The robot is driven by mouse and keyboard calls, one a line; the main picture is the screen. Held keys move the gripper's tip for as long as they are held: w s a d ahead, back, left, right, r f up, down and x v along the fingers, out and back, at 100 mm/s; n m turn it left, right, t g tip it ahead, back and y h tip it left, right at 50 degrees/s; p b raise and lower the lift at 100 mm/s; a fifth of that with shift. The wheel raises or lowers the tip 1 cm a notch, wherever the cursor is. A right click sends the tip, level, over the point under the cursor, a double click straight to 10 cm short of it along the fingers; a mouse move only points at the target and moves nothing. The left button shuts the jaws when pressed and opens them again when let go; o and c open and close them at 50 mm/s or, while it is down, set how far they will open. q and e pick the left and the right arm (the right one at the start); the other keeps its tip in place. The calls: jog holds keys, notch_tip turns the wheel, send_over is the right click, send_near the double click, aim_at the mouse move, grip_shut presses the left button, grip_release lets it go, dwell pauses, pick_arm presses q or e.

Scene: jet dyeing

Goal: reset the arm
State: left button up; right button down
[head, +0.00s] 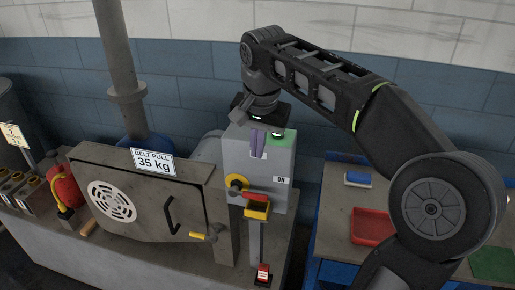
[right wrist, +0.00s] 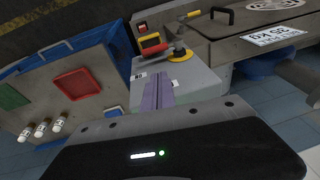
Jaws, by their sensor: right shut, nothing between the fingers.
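My right arm comes in from the right of the head view and bends down at its top. My right gripper (head: 258,150), with purple fingers, hangs at the top of a grey switch box with a green top patch. Its fingers are shut together with nothing between them, and they also show in the right wrist view (right wrist: 158,97). I cannot tell whether the fingers touch the box. The box (head: 283,185) carries a red-handled switch on a yellow disc (head: 236,184) and an "ON" label. My left gripper is not in view.
Left of the box stands a grey machine housing with a vent, a black handle (head: 171,215) and a "BELT PULL 35 kg" sign (head: 152,162). At right, a bench holds a red tray (head: 371,227) and a blue block (head: 358,179). A red bottle (head: 64,187) stands far left.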

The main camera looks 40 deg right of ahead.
dwell(0.3)
jog(key=w+a+f+n+y, duration=0.15)
jog(key=a+f, duration=0.35)
jog(key=f, duration=0.5)
jog(key=w+a+f+n+y, duration=0.1)
jog(key=w+a+f+n, duration=0.2)
jog(key=a+f, duration=0.45)
jog(key=w+a+f+n+y, duration=0.15)
jog(key=a+f, duration=0.25)
jog(key=f, duration=0.7)
jog(key=s+a+f+n+g, duration=0.1)
jog(key=s+a+f, duration=0.15)
jog(key=f, duration=0.25)
jog(key=s+a+f+n, duration=0.1)
jog(key=a+f, duration=0.3)
jog(key=f, duration=0.2)
jog(key=s+a+f, duration=0.3)
jog(key=s+f, duration=0.1)
jog(key=s, duration=0.2)
jog(key=s+a+f+n+y, duration=0.1)
jog(key=s+a+f, duration=0.2)
jog(key=s, duration=0.3)
jog(key=s+a+f+g, duration=0.1)
jog(key=s+a+f, duration=0.2)
jog(key=s+f, duration=0.2)
jog(key=shift+s+f+n, duration=0.2)
jog(key=shift+s+n, duration=0.2)
jog(key=shift+s, duration=0.4)
